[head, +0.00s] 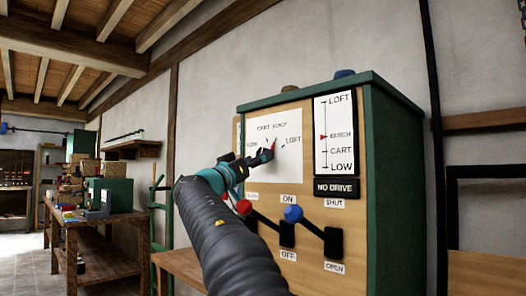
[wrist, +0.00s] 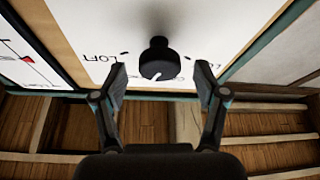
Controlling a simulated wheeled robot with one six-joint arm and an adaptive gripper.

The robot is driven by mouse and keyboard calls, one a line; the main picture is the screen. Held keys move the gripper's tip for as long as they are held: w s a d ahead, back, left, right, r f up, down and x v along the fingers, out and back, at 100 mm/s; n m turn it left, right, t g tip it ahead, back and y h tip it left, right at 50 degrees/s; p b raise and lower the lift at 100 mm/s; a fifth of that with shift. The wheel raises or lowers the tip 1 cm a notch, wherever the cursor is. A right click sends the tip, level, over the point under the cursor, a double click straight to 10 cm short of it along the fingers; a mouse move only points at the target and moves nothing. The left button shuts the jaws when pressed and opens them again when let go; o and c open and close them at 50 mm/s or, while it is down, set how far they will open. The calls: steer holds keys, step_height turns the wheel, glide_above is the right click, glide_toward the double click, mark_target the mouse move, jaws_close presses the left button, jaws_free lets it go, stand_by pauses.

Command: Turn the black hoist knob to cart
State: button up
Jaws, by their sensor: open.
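The black hoist knob (wrist: 158,62) sits on the white dial plate (head: 290,172) of the control cabinet (head: 385,190). Its pale mark points down and slightly left in the upside-down wrist view, away from the plate's ends. In the head view my gripper (head: 262,158) covers most of the knob, and a red pointer leans up and right near the upper label, which reads like cart and bench. LOFT stands at right. In the wrist view my gripper (wrist: 160,80) is open, one finger on each side of the knob with gaps; I see no contact.
A scale (head: 335,133) has a red marker at BENCH, above CART. Below it is a NO DRIVE sign (head: 336,188). A blue-knobbed lever (head: 293,213) and a red-knobbed lever (head: 244,207) stick out close under my arm. A wooden workbench (head: 100,222) stands at far left.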

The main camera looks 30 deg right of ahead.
steer(key=shift+p+x, duration=0.35)
steer(key=shift+x, duration=1.05)
steer(key=c, duration=1.2)
steer(key=shift+o, duration=0.2)
steer(key=shift+n, duration=0.3)
steer(key=n+t, duration=0.1)
steer(key=n, duration=0.1)
steer(key=n+t+y, duration=0.1)
steer(key=n, duration=0.1)
steer(key=shift+s+r+y+b, duration=0.1)
steer(key=shift+y+b, duration=0.2)
steer(key=shift+b, duration=0.1)
steer(key=shift+n+t+y+p, duration=0.35)
steer(key=shift+n+y, duration=0.15)
steer(key=shift+n, duration=0.95)
steer(key=shift+n+t+y+p, duration=0.35)
steer(key=shift+n+y, duration=0.15)
steer(key=shift+n, duration=1.25)
